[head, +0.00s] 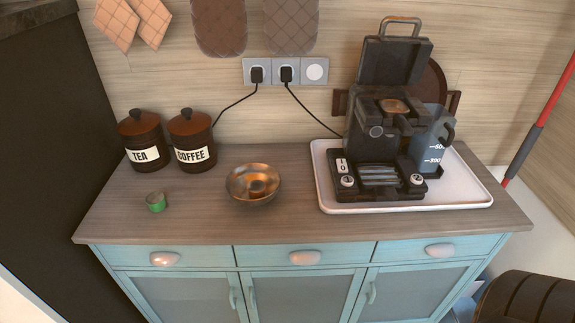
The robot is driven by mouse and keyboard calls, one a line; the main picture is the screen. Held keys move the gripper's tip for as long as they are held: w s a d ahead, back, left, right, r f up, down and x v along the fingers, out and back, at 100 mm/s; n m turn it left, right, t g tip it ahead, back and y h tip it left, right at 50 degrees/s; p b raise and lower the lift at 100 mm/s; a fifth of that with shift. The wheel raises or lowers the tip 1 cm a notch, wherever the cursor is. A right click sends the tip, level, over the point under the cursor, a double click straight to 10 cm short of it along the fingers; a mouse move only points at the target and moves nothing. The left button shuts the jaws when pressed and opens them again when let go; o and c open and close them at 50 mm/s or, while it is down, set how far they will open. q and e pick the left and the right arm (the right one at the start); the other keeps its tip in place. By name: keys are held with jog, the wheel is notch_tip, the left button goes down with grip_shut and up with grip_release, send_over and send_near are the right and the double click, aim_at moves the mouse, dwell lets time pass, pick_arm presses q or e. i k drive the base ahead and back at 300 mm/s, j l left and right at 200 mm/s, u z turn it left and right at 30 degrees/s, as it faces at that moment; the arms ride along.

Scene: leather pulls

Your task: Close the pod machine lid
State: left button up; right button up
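The black pod machine (375,133) stands on a white tray (465,195) at the right of the counter. Its lid (394,62) is raised, standing up at the back with a copper-coloured handle (401,22) on top. Under the lid, a round copper-coloured part (395,106) shows in the top of the machine. Neither of my grippers is in the head view.
A clear water jug (432,150) stands right of the machine on the tray. A copper bowl (254,186), a green pod (156,202), and tea (143,141) and coffee (191,140) canisters stand left. Cords run to wall sockets (285,72). The front counter (210,222) is clear.

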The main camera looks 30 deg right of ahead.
aim_at(385, 60)
jog(key=z, duration=0.4)
jog(key=l+z, duration=0.15)
jog(key=z, duration=0.25)
jog(key=k+l+z, duration=0.1)
jog(key=z, duration=0.25)
jog(key=l+z, duration=0.1)
jog(key=z, duration=0.3)
jog(key=l+z, duration=0.2)
jog(key=l, duration=0.15)
